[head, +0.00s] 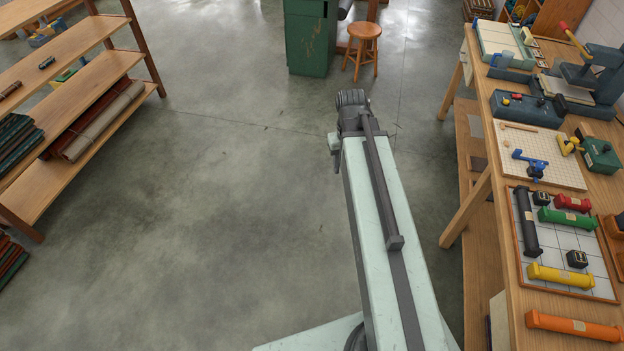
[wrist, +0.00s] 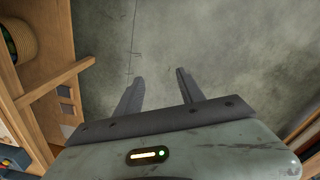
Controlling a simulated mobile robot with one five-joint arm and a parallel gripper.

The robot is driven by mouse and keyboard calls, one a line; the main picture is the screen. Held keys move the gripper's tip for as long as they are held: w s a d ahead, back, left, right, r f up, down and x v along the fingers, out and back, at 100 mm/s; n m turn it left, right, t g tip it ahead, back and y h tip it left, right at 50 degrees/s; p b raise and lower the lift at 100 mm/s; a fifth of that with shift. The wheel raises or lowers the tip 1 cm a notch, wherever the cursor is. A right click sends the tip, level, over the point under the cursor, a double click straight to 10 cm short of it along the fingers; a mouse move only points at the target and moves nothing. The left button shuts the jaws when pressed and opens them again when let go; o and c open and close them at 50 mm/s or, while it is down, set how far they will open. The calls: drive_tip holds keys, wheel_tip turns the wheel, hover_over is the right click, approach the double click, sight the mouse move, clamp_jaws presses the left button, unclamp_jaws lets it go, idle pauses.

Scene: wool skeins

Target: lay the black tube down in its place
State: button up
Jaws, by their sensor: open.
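The black tube (head: 527,222) lies along the left side of an orange-rimmed tray (head: 558,294) with a white gridded floor, on the workbench at right in the head view. My gripper (wrist: 160,75) is open and empty in the wrist view, with bare floor between and beyond its fingers. In the head view my arm reaches out over the floor, left of the bench and well apart from the tube.
The tray also holds a red tube (head: 573,203), a green tube (head: 566,218), a yellow tube (head: 561,276) and two small black blocks. An orange tube (head: 573,327) lies on the bench in front. Wooden shelves (head: 95,85) stand at left. The floor between is clear.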

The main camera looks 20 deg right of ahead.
drive_tip(key=s+a+n, duration=0.1)
drive_tip(key=a, duration=1.4)
drive_tip(key=shift+s, duration=0.35)
